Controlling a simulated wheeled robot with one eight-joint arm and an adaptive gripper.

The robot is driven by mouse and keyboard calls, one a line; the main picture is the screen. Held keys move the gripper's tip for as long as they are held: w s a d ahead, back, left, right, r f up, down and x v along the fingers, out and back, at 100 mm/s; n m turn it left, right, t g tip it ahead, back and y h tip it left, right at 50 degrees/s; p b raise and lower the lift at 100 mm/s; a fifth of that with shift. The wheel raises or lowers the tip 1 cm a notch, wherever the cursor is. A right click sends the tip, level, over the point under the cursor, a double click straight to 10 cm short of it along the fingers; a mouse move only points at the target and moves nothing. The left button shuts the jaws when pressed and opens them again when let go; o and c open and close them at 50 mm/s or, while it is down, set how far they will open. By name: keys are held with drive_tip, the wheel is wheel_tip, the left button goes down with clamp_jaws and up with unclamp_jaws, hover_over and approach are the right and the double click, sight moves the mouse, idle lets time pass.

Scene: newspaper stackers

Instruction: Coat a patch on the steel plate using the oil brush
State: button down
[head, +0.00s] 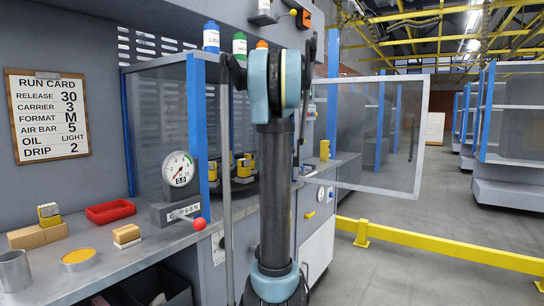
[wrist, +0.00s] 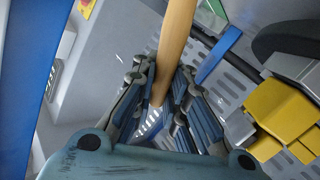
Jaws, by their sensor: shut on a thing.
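My gripper (wrist: 158,98) shows in the wrist view, its fingers closed around a pale wooden handle (wrist: 175,40), which I take to be the oil brush's. The handle runs up out of the top of that view. Its bristle end does not show. In the head view my arm stands upright in the middle and my gripper cannot be made out. I cannot pick out the steel plate for certain in either view.
The bench at left holds a red tray (head: 110,211), a metal cup (head: 15,270), a round yellow-topped tin (head: 79,259) and a dial gauge (head: 180,170). A run card (head: 48,112) reads oil LIGHT. A clear framed panel (head: 375,140) juts out at right; a yellow rail (head: 440,248) crosses the floor.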

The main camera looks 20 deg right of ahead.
drive_tip(key=shift+s+a, duration=0.7)
drive_tip(key=shift+a, duration=0.2)
drive_tip(key=shift+s+a, duration=0.65)
drive_tip(key=shift+a, duration=0.3)
drive_tip(key=shift+s+a, duration=0.7)
drive_tip(key=shift+a, duration=0.2)
drive_tip(key=shift+r, duration=0.15)
drive_tip(key=shift+r, duration=2.9)
drive_tip(key=shift+r, duration=1.5)
drive_tip(key=shift+s, duration=0.1)
